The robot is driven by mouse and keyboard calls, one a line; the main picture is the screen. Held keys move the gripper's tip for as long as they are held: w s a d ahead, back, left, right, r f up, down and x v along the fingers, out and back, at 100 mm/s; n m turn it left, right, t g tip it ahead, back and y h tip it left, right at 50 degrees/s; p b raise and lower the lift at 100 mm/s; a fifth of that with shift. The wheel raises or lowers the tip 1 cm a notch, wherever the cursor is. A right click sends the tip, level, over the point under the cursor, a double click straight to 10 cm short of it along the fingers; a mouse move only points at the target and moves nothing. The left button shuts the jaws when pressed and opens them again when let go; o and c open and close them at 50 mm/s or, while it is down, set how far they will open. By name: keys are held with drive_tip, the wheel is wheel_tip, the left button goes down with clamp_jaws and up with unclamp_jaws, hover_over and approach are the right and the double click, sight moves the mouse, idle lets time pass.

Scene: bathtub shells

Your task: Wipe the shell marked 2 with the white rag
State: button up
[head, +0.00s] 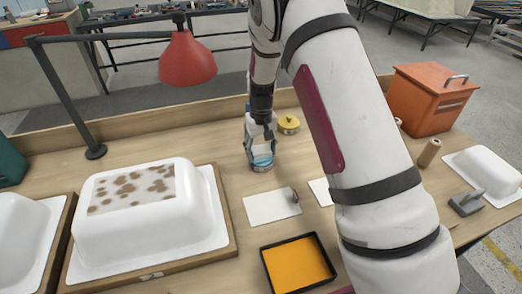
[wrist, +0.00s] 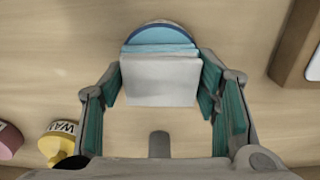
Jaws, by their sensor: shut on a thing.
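A white bathtub shell (head: 140,228) lies upside down on a wood-edged board at left, with a patch of brown stains on top. The small tag on its board edge (head: 151,275) is too small to read surely. My gripper (head: 262,152) is low over the middle of the table, right of this shell. In the wrist view my gripper (wrist: 160,95) is shut on a pale, block-like thing (wrist: 160,82) with a light-blue edge. A round blue shape (wrist: 160,34) shows just beyond it; I cannot tell whether they are one object. I cannot surely identify the white rag.
A white sheet (head: 268,207) and an orange tray (head: 298,266) lie in front. A yellow tin (head: 289,124) stands close to my gripper. An orange bin (head: 430,100) and another white shell (head: 487,172) are right.

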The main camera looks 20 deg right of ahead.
sight(261, 149)
drive_tip(key=shift+r+p, duration=0.85)
drive_tip(key=shift+r, duration=2.55)
